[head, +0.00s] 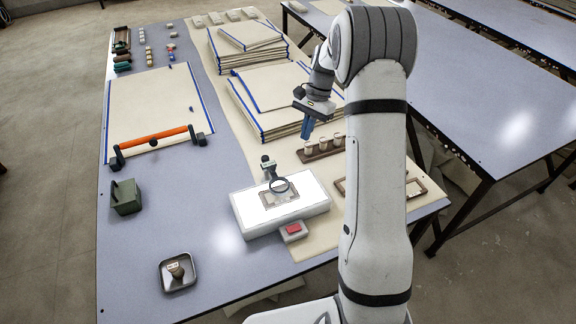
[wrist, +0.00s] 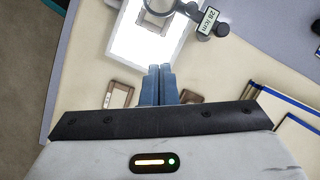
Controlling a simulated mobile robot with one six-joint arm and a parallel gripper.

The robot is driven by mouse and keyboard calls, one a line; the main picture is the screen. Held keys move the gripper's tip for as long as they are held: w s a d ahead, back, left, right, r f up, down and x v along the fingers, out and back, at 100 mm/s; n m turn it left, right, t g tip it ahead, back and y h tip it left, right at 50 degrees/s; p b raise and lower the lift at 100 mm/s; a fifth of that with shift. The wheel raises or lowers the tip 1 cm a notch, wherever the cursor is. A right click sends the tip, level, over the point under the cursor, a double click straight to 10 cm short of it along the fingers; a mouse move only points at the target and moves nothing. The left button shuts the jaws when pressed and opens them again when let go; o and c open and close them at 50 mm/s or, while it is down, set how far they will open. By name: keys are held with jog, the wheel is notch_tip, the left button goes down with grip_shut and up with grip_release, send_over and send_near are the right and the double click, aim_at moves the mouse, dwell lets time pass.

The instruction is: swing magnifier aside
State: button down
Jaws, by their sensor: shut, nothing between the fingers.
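The magnifier (head: 279,185) is a round dark-rimmed lens on a short arm from a small dark stand (head: 268,165). In the head view its lens is over the framed piece (head: 282,198) on the white lit box (head: 244,217). The wrist view shows part of the lens ring (wrist: 147,10) at the top edge, with a label reading "28 /cm" on its arm (wrist: 208,22). My gripper (head: 307,130) is shut and empty, with blue fingers, above the table behind and right of the magnifier. The fingers also show in the wrist view (wrist: 158,78), apart from the magnifier.
A brown rack with several small jars (head: 325,147) lies below and right of my gripper. Stacked blue-edged cloths (head: 270,100) stand behind. A red-buttoned box (head: 293,230) sits before the lit box, and an empty wooden frame (head: 415,188) is at right.

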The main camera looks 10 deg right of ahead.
aim_at(273, 171)
jog(key=f, duration=0.1)
jog(key=w+f, duration=0.1)
jog(key=f, duration=0.1)
jog(key=shift+w+d+m+y, duration=0.3)
jog(key=shift+d+m, duration=0.05)
jog(key=shift+m, duration=0.05)
jog(key=p+x, duration=0.1)
jog(key=x, duration=0.3)
jog(key=p+x, duration=0.1)
jog(key=x, duration=0.4)
jog(key=shift+s+f, duration=0.15)
jog(key=shift+s, duration=0.1)
jog(key=s+a, duration=0.1)
jog(key=s+a+p, duration=0.1)
jog(key=shift+a+f, duration=0.15)
jog(key=shift+a, duration=0.25)
jog(key=shift+s+a+f, duration=0.15)
jog(key=shift+s+a, duration=0.05)
jog(key=shift+a, duration=0.1)
